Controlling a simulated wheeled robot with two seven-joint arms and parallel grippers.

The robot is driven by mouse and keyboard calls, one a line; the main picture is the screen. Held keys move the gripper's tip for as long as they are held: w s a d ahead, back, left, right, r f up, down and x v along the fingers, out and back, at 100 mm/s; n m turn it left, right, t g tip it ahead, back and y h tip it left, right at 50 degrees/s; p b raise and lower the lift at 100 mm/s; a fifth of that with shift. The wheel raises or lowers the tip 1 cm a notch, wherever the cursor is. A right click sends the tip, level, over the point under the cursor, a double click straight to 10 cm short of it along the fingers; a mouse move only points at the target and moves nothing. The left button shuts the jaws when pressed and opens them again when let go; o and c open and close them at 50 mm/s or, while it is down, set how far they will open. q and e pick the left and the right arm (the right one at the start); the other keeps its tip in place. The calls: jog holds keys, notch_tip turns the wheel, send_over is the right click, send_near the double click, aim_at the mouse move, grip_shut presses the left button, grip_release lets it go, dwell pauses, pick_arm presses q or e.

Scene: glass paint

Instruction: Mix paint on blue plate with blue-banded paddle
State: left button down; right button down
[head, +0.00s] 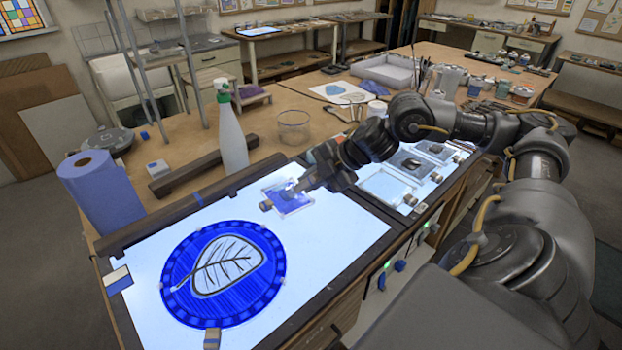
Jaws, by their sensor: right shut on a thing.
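The blue plate (305,206) is a small square glass plate smeared with blue paint, lying on the lit panel left of my right arm. A short tan tab (266,205) shows at its left edge. My right gripper (298,187) is low over the plate, its fingertips at the painted area. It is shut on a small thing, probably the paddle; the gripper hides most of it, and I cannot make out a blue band. I cannot tell whether its end touches the paint. My left gripper is not in view.
A round blue glass piece with a leaf drawing (225,270) lies on the light panel (335,237). More square plates (386,187) lie right of my gripper.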

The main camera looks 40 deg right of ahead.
jog(key=shift+f, duration=0.3)
dwell(0.5)
